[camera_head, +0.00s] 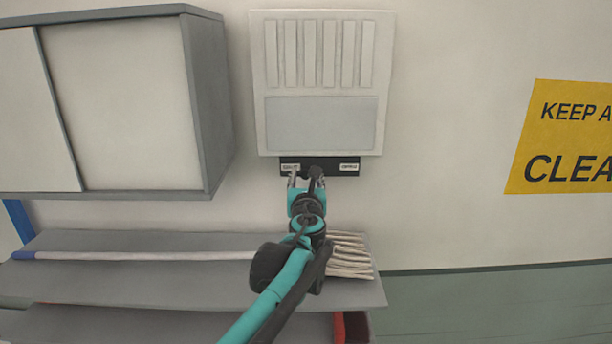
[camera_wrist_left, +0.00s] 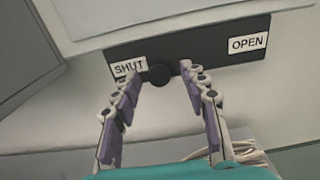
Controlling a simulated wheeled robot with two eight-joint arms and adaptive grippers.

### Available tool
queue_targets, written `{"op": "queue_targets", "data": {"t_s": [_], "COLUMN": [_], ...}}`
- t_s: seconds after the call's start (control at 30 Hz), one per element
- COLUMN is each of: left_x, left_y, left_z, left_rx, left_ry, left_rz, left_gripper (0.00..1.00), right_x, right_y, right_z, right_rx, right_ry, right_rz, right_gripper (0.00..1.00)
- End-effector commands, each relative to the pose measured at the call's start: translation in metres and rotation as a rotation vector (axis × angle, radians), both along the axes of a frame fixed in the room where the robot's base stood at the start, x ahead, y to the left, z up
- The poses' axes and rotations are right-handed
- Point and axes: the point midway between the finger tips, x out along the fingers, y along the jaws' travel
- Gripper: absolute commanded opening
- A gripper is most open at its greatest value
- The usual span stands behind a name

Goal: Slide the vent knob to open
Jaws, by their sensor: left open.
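The vent (camera_head: 322,75) is a pale panel with vertical slats on the wall in the head view. A black strip (camera_head: 326,165) runs along its lower edge, with a white label at each end. In the left wrist view the black strip (camera_wrist_left: 190,52) reads SHUT on the left and OPEN on the right. The round dark knob (camera_wrist_left: 158,76) sits near the SHUT label. My left gripper (camera_head: 307,178) is open at the strip. In the wrist view its fingertips (camera_wrist_left: 163,72) are on either side of the knob; contact is unclear. My right gripper is out of view.
A grey wall cabinet (camera_head: 120,100) hangs at the left. Below is a grey shelf (camera_head: 150,285) with a mop (camera_head: 345,258) lying on it, under my left arm. A yellow sign (camera_head: 565,140) is on the wall at the right.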

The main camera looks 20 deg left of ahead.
Motion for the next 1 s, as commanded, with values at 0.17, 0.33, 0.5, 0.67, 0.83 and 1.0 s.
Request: {"op": "queue_targets", "data": {"t_s": [0.17, 0.33, 0.5, 0.67, 0.83, 1.0], "left_x": [0.004, 0.004, 0.004, 0.004, 0.013, 0.023], "left_y": [0.002, 0.001, 0.001, -0.001, -0.031, -0.066], "left_z": [0.000, -0.001, -0.001, -0.001, -0.001, -0.001], "left_rx": [-0.001, -0.001, -0.002, -0.002, -0.002, -0.002], "left_ry": [0.000, 0.000, -0.001, -0.001, -0.001, -0.001], "left_rz": [0.001, 0.001, 0.001, -0.001, -0.005, -0.004], "left_gripper": [0.43, 0.36, 0.00, 0.00, 0.00, 0.00], "right_x": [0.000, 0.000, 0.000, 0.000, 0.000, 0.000], "right_y": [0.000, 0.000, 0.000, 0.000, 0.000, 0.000], "right_z": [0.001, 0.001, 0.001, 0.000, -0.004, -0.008], "right_rx": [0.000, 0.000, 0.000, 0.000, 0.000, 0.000], "right_ry": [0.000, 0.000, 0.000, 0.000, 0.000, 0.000], "right_rz": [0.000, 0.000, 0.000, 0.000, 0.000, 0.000], "right_gripper": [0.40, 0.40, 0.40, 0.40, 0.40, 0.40]}}
